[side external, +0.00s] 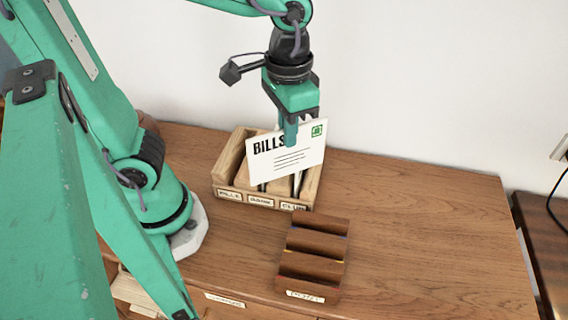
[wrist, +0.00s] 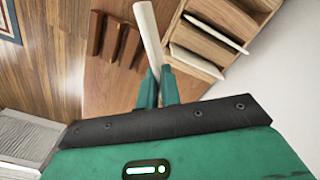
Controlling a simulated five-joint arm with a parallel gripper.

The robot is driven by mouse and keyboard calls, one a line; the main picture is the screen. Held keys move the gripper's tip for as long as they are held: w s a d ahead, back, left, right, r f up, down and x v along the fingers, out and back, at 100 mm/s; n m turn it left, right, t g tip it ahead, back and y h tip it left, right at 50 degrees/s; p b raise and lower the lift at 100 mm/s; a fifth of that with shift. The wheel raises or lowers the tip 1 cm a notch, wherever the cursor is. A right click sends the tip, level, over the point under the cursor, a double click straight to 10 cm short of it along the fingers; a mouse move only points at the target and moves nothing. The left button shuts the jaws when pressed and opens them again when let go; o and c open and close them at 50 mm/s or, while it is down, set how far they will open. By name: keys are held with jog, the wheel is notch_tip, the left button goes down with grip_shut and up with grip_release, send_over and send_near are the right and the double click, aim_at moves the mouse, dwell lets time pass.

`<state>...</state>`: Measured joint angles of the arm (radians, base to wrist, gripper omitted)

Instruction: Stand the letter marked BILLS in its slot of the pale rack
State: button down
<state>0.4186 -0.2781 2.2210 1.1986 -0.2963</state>
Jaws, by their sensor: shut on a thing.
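The white letter marked BILLS (side external: 265,167), with a green stamp, is held upright and slightly tilted in the side view. My gripper (side external: 291,138) is shut on its upper edge. In the wrist view the letter (wrist: 148,32) shows nearly edge-on between my fingers (wrist: 159,88). The pale rack (side external: 311,186) stands behind and below the letter in the side view, partly hidden by it. Its front carries several small labels, the left one seemingly BILLS. In the wrist view the pale rack (wrist: 232,17) is right of the letter and holds other pale letters.
A dark brown rack (side external: 318,243) with empty-looking slots stands on the wooden top (side external: 430,240) in front of the pale rack. The right of the top is clear. A white wall (side external: 430,80) rises behind.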

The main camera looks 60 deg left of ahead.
jog(key=s+a+r+n, duration=0.2)
jog(key=a+n, duration=0.8)
jog(key=a, duration=0.7)
jog(key=shift+a+r, duration=0.25)
jog(key=shift+r, duration=0.3)
jog(key=shift+s+f, duration=0.1)
jog(key=shift+f, duration=0.05)
notch_tip(320, 180, down, 8)
jog(key=shift+f, duration=0.25)
notch_tip(320, 180, down, 7)
jog(key=shift+r, duration=0.15)
dwell(4.5)
